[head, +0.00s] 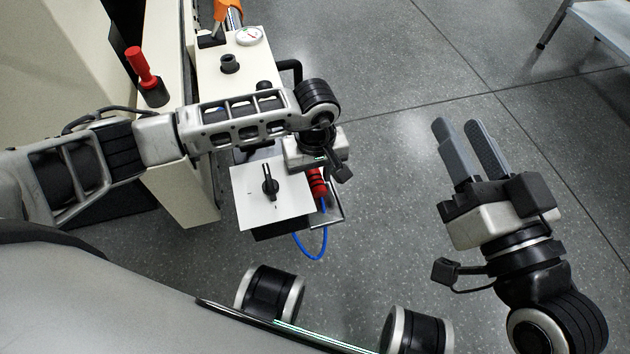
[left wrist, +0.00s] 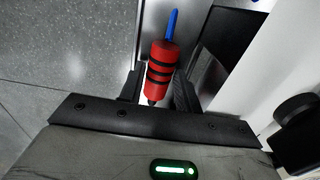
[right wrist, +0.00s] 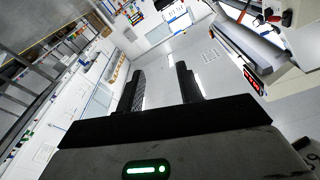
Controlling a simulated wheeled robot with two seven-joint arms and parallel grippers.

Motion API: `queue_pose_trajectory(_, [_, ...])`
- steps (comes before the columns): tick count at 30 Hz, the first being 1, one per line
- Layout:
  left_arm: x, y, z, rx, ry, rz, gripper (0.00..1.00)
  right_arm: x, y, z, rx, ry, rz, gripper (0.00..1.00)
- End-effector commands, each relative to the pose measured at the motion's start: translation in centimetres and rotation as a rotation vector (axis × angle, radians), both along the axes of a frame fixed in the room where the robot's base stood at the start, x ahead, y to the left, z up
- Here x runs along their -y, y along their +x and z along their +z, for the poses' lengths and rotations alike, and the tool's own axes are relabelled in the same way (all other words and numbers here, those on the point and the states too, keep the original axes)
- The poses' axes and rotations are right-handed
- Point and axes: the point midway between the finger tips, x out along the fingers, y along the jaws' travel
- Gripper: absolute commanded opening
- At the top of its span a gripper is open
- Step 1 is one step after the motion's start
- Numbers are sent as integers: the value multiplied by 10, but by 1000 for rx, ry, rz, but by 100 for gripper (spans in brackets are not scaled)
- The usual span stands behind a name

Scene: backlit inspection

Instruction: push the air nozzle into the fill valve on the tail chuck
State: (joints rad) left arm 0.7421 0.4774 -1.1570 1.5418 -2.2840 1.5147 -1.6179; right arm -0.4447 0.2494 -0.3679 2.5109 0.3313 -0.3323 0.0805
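The air nozzle (head: 318,183) is red with black bands and has a blue hose. It sits by a metal bracket beside the white switch panel. In the left wrist view the nozzle (left wrist: 160,66) lies between my left gripper's spread fingers (left wrist: 157,82), with its narrow dark end toward the palm. My left gripper (head: 322,160) is over the nozzle in the head view, its fingers mostly hidden. My right gripper (head: 463,132) is open and empty over the floor, well right of the machine. I cannot surely identify the fill valve or tail chuck; a black fitting (head: 229,64) stands on the machine top.
The white panel (head: 265,208) with a black rotary switch is just left of the nozzle. The blue hose (head: 319,248) loops below it. A pressure gauge (head: 249,36) and a red-handled lever (head: 143,70) are further back. Open grey floor lies right; a cart (head: 600,25) stands far off.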

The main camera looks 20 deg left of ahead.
Motion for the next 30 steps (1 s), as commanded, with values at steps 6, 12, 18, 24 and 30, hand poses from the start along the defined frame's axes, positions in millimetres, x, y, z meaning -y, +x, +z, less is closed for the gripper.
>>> queue_pose_trajectory(6, [0,0,-4,2,-1,-1,33,1,2,4,36,-11,-7,36])
queue_pose_trajectory(12, [0,0,-4,1,0,-1,3,1,2,4,33,-11,-5,36])
queue_pose_trajectory(18, [0,0,-4,2,-1,-1,3,1,2,4,32,-11,-5,36])
queue_pose_trajectory(24, [0,1,2,2,-1,-1,3,0,1,5,16,-6,2,36])
queue_pose_trajectory(30, [0,1,28,4,-1,-2,3,-4,-12,-18,-198,53,22,36])
